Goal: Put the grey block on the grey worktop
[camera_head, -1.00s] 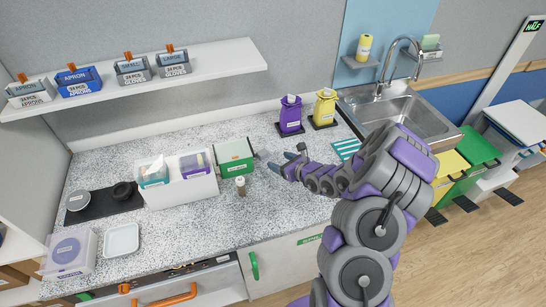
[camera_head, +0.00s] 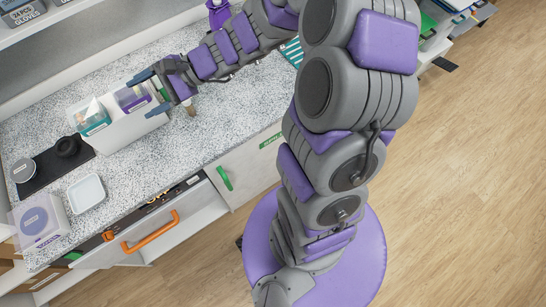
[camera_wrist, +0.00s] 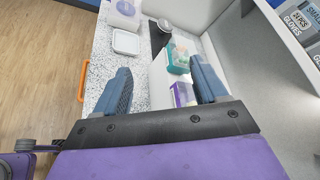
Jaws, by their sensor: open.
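The grey speckled worktop (camera_head: 150,165) runs along the wall; it also shows in the wrist view (camera_wrist: 130,65). I cannot make out a separate grey block on it in either current view. My gripper (camera_head: 147,94) is open over the right end of a white bin (camera_head: 125,130). In the wrist view my gripper (camera_wrist: 160,72) has its two blue-grey fingers apart with nothing held between them. The bin (camera_wrist: 158,88) lies beyond and between the fingers, holding a teal box (camera_wrist: 178,62) and a purple-and-white box (camera_wrist: 184,95). My arm hides part of the worktop.
A dark mat (camera_head: 45,178) carries a round grey tin (camera_head: 22,170) and a black ring-shaped item (camera_head: 67,147). A white tray (camera_head: 86,193) and a clear-lidded container (camera_head: 38,222) stand at the left front. An orange-handled drawer (camera_head: 150,232) is below. The worktop's front middle is clear.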

